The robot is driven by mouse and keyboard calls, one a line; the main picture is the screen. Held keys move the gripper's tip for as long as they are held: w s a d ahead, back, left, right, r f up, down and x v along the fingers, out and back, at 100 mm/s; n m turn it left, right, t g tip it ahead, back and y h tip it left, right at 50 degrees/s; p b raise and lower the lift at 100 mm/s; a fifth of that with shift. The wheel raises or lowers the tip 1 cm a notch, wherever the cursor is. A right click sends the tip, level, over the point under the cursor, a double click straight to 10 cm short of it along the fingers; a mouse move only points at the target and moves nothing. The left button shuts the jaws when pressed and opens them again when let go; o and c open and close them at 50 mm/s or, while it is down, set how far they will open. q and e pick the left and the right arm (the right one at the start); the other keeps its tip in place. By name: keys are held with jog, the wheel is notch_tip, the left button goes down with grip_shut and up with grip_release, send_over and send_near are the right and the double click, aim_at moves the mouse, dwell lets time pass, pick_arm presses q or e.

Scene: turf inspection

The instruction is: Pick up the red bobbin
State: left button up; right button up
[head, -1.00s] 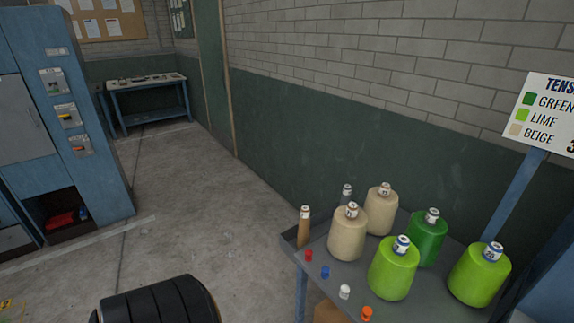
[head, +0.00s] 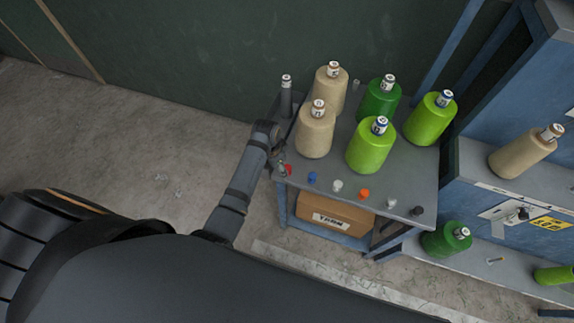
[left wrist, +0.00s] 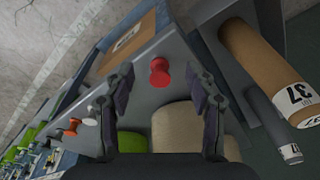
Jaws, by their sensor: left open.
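The small red bobbin (head: 287,170) stands near the left front corner of the grey table (head: 400,192). In the left wrist view the red bobbin (left wrist: 159,72) appears between the spread fingertips of my left gripper (left wrist: 160,82), with clear space on both sides. In the head view my left gripper (head: 279,158) is at the table's left edge, right beside the red bobbin and partly covering it. The left gripper is open and holds nothing. My right gripper is not in view.
Blue (head: 312,178), white (head: 337,186), orange (head: 364,194) and black (head: 417,210) bobbins line the front edge. Beige (head: 316,135) and green (head: 371,150) yarn cones stand behind. A brown tube (left wrist: 262,75) and a grey tube (head: 286,98) are close to the left gripper.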

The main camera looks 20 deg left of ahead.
pick_arm(q)
notch_tip(320, 180, up, 6)
jog(key=w+d+f+m, duration=0.1)
jog(key=w+m, duration=0.1)
send_over(287, 167)
jog(key=f, duration=0.4)
jog(key=shift+s+a+p, duration=0.2)
jog(key=shift+s+p, duration=0.1)
jog(key=shift+s, duration=0.05)
jog(key=shift+f+h, duration=0.3)
jog(key=shift+f, duration=0.4)
jog(key=f, duration=0.4)
jog(key=shift+w+d+f+p, duration=0.25)
jog(key=shift+w+d+p, duration=0.05)
jog(key=shift+w+p, duration=0.1)
jog(key=shift+s, duration=0.1)
jog(key=c, duration=1)
jog(key=shift+c, duration=0.2)
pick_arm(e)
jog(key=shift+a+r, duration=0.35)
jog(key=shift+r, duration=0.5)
